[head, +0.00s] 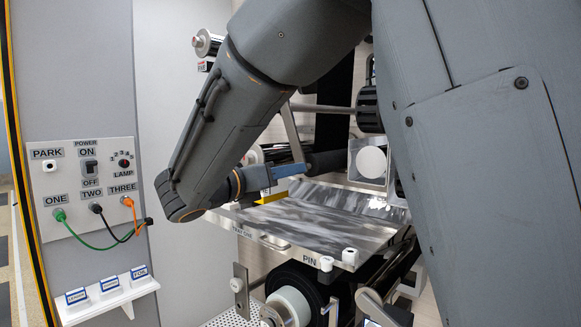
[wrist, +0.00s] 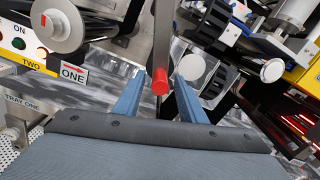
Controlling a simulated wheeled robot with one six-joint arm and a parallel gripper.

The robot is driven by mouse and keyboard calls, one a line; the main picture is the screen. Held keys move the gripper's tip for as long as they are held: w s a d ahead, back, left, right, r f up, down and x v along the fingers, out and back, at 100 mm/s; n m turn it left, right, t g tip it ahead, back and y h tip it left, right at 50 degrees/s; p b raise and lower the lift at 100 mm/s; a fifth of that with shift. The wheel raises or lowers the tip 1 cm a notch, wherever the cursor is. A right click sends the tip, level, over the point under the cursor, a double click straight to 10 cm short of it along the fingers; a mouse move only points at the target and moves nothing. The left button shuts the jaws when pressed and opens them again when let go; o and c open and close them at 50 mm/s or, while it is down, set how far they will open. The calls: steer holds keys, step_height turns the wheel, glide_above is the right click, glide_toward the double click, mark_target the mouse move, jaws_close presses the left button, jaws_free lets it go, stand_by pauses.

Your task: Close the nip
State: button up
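A grey lever arm with a red cylindrical knob (wrist: 160,80) hangs down in the middle of the wrist view. My gripper (wrist: 159,78) is open, its two blue fingers to either side of the knob with visible gaps. I cannot tell if the knob is between the fingertips or just beyond them. In the head view my gripper (head: 292,169) is beside the lower end of the grey lever (head: 291,130), above the metal tray; the red knob is hidden there. A black roller (head: 326,161) lies just right of the fingers. The nip's contact line is not clear.
The shiny metal tray (head: 320,222) lies below my gripper, with a white PIN peg (head: 326,263) at its front. A switch panel (head: 88,185) with green, black and orange cables stands at left. A round white disc (wrist: 275,69) and dark rollers crowd the right of the wrist view.

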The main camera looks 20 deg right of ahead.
steer(key=shift+x, duration=1)
steer(key=shift+c, duration=0.2)
jaws_close()
